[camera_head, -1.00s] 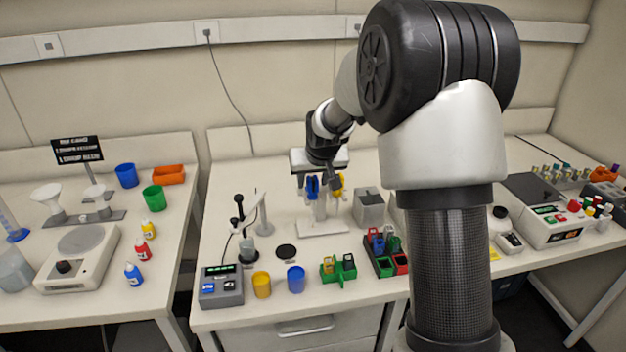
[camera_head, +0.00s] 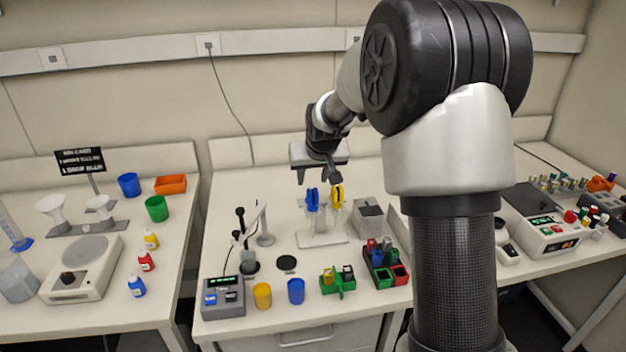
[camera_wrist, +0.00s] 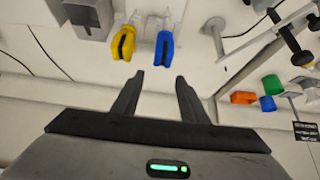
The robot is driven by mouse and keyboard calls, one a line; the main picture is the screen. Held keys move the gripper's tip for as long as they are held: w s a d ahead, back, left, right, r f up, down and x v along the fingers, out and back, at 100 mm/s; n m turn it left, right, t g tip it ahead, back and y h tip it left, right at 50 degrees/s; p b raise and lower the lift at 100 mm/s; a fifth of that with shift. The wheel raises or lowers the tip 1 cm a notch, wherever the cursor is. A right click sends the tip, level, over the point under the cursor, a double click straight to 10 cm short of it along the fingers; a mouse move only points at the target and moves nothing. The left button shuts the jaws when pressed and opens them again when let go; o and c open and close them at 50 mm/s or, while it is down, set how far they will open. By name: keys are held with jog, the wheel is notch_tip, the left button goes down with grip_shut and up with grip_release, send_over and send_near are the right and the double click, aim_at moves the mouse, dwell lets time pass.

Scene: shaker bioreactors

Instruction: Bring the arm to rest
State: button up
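My gripper (camera_head: 319,176) is raised above the middle bench, over a white stand that holds a blue clip-like piece (camera_head: 312,199) and a yellow clip-like piece (camera_head: 337,196). In the wrist view my gripper (camera_wrist: 157,80) has its two fingers apart with nothing between them. The blue piece (camera_wrist: 163,48) and the yellow piece (camera_wrist: 124,43) lie beyond the fingertips, apart from them. My arm reaches over the bench from the right, its elbow bent high.
A grey box (camera_head: 368,216) stands right of the stand. A green rack (camera_head: 338,280), a red-and-green rack (camera_head: 385,264), a yellow cup (camera_head: 262,295), a blue cup (camera_head: 296,291) and a grey device (camera_head: 222,297) line the front. The air around my gripper is clear.

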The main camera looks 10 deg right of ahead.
notch_tip(320, 180, up, 2)
jog(key=shift+p, duration=0.4)
jog(key=shift+s+r, duration=0.15)
jog(key=s+r, duration=0.4)
jog(key=s, duration=0.5)
jog(key=s+r, duration=0.3)
jog(key=s, duration=0.6)
jog(key=s+r, duration=0.4)
jog(key=s, duration=0.6)
jog(key=s+f+g, duration=0.1)
jog(key=s+f, duration=0.1)
jog(key=s, duration=0.8)
jog(key=shift+a, duration=0.15)
